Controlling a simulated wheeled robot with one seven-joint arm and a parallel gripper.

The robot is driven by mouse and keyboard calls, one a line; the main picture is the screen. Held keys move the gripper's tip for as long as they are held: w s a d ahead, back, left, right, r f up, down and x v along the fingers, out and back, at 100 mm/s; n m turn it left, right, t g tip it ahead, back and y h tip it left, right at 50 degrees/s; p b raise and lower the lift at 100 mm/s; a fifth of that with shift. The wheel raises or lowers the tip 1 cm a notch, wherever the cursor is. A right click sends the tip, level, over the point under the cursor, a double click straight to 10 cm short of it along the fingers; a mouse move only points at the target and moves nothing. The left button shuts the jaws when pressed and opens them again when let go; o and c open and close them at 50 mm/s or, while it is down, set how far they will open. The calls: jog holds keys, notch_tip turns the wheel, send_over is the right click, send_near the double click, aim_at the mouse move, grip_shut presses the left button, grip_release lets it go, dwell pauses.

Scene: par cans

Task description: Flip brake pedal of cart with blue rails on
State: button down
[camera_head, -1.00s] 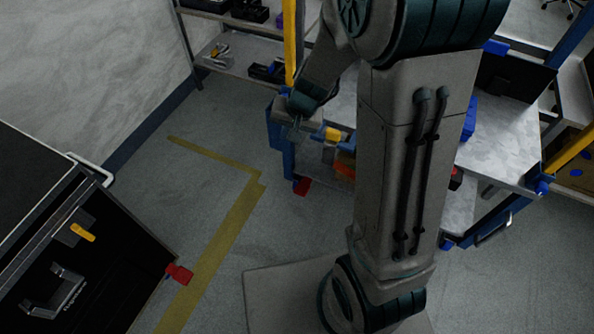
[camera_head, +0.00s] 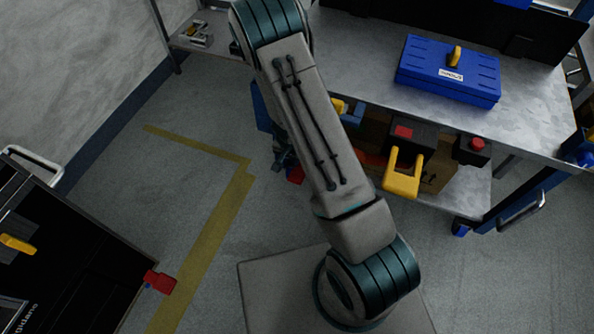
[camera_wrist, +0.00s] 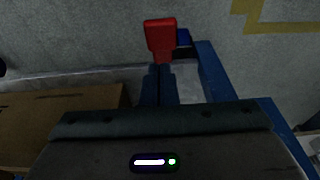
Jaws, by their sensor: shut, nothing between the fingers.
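The cart with blue rails has a grey metal top (camera_head: 375,62) and blue corner posts. Its red brake pedal (camera_head: 296,175) is low at the cart's near-left corner, partly hidden by my arm. In the wrist view the red pedal (camera_wrist: 161,37) sticks out beside a blue rail (camera_wrist: 215,75). My gripper (camera_wrist: 160,70) is shut and empty, its dark fingertips right at the pedal's lower edge in the picture; I cannot tell whether they touch. In the head view my gripper (camera_head: 284,158) shows small and dark beside the blue corner post.
A black case (camera_head: 75,265) at left carries another red pedal (camera_head: 160,282). A blue toolbox (camera_head: 448,70) lies on the cart top. Yellow-handled tools (camera_head: 402,175) and a cardboard box (camera_head: 440,172) are on the lower shelf. Floor with yellow tape (camera_head: 215,230) lies open between.

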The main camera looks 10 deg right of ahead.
jog(key=f+b, duration=0.2)
jog(key=f, duration=0.1)
jog(key=w+f+b, duration=0.1)
jog(key=f+b, duration=0.1)
jog(key=f, duration=0.1)
jog(key=d+f+b, duration=0.1)
jog(key=f+b, duration=0.1)
jog(key=f, duration=0.1)
jog(key=shift+w+f+b, duration=0.25)
jog(key=shift+f+b, duration=0.15)
